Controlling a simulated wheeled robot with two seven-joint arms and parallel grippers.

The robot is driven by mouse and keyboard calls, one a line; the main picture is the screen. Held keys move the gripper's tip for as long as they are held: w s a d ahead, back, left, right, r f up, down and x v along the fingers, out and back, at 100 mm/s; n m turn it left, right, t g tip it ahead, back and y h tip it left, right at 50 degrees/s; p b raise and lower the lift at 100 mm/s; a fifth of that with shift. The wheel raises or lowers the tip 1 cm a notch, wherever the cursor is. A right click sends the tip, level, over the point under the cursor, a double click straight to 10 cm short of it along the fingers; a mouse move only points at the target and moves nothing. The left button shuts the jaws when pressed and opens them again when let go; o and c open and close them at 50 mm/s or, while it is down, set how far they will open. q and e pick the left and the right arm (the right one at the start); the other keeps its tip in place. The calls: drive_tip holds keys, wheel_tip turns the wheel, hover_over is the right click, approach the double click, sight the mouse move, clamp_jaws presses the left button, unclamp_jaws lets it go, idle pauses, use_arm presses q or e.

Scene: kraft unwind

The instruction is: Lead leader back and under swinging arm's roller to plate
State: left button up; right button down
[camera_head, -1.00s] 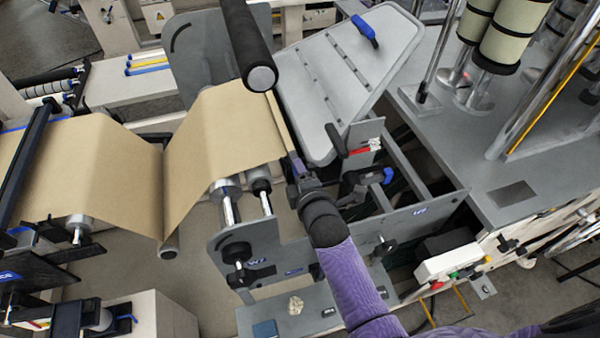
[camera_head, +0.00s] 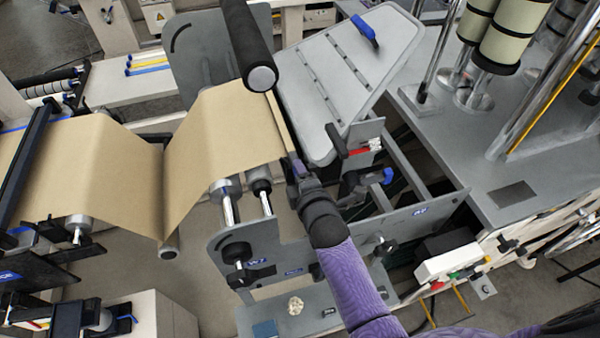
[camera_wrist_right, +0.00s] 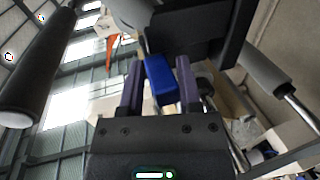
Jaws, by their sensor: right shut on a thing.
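The brown kraft leader (camera_head: 225,125) runs from the left, dips over a low roller and rises to the right. Its end edge lies beside the grey slotted plate (camera_head: 325,85), below the black roller (camera_head: 248,45) of the swinging arm. My right gripper (camera_head: 292,165) is at the near corner of this edge. In the right wrist view, its two purple fingers (camera_wrist_right: 158,85) close around a blue piece (camera_wrist_right: 159,80), seemingly at the leader's end. The grip itself is hidden in the head view. My left gripper is not in view.
A grey side frame (camera_head: 250,250) with rollers and black knobs stands below the leader. A black clamp lever with a blue tip (camera_head: 388,175) is right of my gripper. A grey table (camera_head: 510,150) with cream rolls and posts fills the right.

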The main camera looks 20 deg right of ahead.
drive_tip(key=shift+f, duration=0.1)
wheel_tip(320, 180, up, 6)
drive_tip(key=p, duration=0.6)
drive_tip(key=shift+a, duration=0.1)
drive_tip(key=shift+s+f+t+b, duration=0.15)
drive_tip(key=shift+t+b, duration=0.15)
drive_tip(key=shift+b, duration=0.4)
drive_tip(key=shift+r+t+b, duration=0.25)
drive_tip(key=shift+t+b, duration=0.15)
drive_tip(key=shift+b, duration=0.1)
